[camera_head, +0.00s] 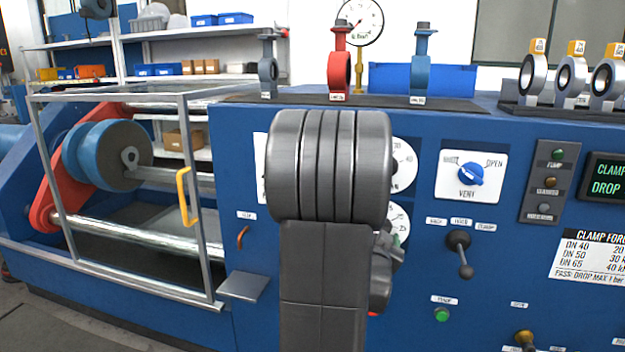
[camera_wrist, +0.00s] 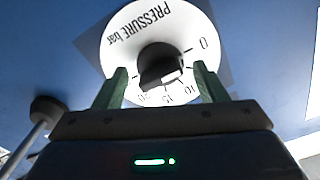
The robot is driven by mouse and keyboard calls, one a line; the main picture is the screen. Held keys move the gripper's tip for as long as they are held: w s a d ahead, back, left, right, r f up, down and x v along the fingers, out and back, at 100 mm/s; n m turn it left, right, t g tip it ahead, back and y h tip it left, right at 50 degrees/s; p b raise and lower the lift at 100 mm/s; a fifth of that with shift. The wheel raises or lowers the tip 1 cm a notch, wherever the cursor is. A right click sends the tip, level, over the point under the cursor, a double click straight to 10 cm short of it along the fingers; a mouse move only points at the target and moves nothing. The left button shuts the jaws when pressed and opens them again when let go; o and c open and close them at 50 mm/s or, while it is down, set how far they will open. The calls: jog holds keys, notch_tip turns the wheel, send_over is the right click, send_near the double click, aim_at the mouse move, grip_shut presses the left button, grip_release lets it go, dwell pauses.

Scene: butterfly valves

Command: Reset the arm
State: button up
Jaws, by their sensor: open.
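My gripper (camera_wrist: 161,74) shows in the wrist view with its two green fingers apart. A black knob (camera_wrist: 160,66) on a round white dial marked "PRESSURE bar" (camera_wrist: 145,22) lies between and beyond the fingers. The fingertips overlap the dial's lower part in the picture; I cannot tell whether they touch the knob. In the head view my dark grey arm stands in front of the blue panel (camera_head: 450,140) and hides its middle.
Right of my arm are a blue VENT knob (camera_head: 471,174), a black lever (camera_head: 460,252) and a green button (camera_head: 441,314). Two gauges (camera_head: 404,165) are partly hidden. Left stands a framed guard (camera_head: 186,150) with a yellow handle (camera_head: 184,196). Valves (camera_head: 339,72) stand on top.

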jog(key=s+a+m+p, duration=0.2)
jog(key=s+a, duration=0.2)
jog(key=s, duration=0.9)
jog(key=shift+s, duration=0.1)
